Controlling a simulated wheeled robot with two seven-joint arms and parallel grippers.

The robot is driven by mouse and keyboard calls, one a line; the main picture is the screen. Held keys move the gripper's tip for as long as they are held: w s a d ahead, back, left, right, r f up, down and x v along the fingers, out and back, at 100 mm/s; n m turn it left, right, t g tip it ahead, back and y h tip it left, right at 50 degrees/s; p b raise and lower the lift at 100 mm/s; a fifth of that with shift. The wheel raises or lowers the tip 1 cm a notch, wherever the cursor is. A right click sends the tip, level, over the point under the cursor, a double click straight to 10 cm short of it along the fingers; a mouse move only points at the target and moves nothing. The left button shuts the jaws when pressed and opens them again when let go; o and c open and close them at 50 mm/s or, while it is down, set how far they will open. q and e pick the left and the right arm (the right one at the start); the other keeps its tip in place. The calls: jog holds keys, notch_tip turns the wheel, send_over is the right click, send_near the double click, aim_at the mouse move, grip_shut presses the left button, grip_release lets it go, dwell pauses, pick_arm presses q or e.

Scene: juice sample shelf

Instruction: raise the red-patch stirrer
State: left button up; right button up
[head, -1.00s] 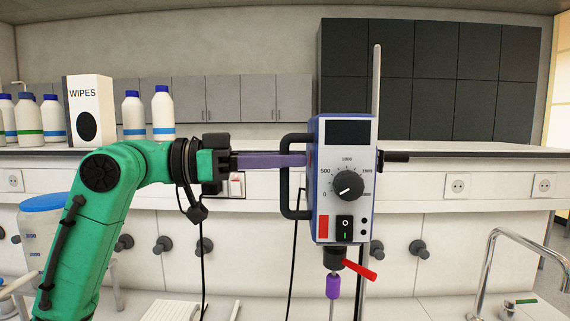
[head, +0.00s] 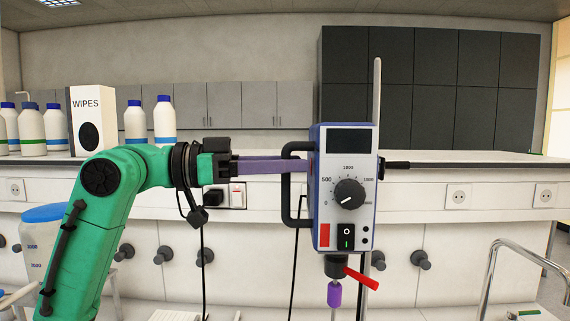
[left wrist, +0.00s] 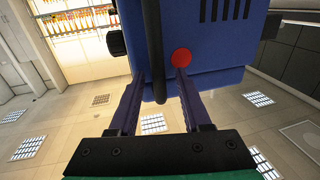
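The red-patch stirrer (head: 343,188) is a blue and grey box with a dial, a dark display and a red patch (head: 324,235) at its lower left front. It stands upright on a metal rod (head: 377,95). My left gripper (head: 303,165) comes in from the left at its black side handle (head: 287,200). In the left wrist view my left gripper (left wrist: 160,80) has one finger on each side of the handle (left wrist: 153,45), with gaps visible, so it looks open. The stirrer's blue housing (left wrist: 205,55) is just beyond the fingertips. My right gripper is not in view.
A red lever (head: 362,278) and a purple shaft coupling (head: 334,295) are below the stirrer. Behind is a raised shelf (head: 450,158) with a WIPES box (head: 88,105) and several white bottles (head: 165,120).

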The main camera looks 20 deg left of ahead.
pick_arm(q)
jog(key=shift+f, duration=0.1)
jog(key=shift+s+a, duration=0.1)
jog(key=shift+a, duration=0.1)
jog(key=b+v, duration=0.4)
jog(key=v, duration=1)
jog(key=shift+b, duration=0.35)
jog(key=shift+a, duration=0.1)
